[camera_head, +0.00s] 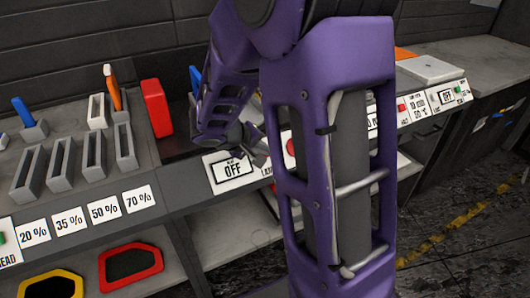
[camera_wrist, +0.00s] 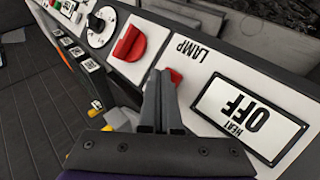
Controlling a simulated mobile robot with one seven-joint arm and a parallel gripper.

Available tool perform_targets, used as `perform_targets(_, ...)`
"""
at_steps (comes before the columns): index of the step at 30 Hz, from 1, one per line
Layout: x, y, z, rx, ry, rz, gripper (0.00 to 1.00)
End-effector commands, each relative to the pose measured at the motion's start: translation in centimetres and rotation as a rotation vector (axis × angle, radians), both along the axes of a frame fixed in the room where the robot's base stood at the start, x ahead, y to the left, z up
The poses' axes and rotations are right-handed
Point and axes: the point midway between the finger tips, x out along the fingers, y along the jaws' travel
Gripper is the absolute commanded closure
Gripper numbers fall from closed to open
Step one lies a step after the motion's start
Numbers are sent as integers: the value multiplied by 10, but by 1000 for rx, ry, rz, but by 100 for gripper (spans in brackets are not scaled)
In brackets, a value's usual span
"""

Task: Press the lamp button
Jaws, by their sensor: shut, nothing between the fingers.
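The red lamp button (camera_wrist: 175,76) shows in the wrist view beside the LAMP label (camera_wrist: 188,49), partly hidden behind my fingertips. My gripper (camera_wrist: 160,78) is shut and empty, its tips right at the button. I cannot tell whether they touch it. In the head view my gripper (camera_head: 258,146) is low over the panel edge, just right of the HEAT display (camera_head: 232,168), which reads OFF. The lamp button is hidden there behind my gripper and arm.
A larger red knob (camera_wrist: 130,43) and a black dial (camera_wrist: 101,27) sit further along the panel. The display (camera_wrist: 250,112) is close on the other side. In the head view, grey slotted holders (camera_head: 60,163) and a red block (camera_head: 156,108) stand left of my arm.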

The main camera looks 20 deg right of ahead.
Motion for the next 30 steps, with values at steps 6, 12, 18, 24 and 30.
perform_targets(6, 0, 0, 0, 0, 0, 0, 100)
perform_targets(12, 1, 0, -1, 0, 0, 0, 100)
perform_targets(18, 5, 0, -5, 0, 0, 0, 100)
perform_targets(24, 7, 0, -7, 0, -1, 1, 100)
perform_targets(30, 7, 0, -6, 1, -1, 1, 100)
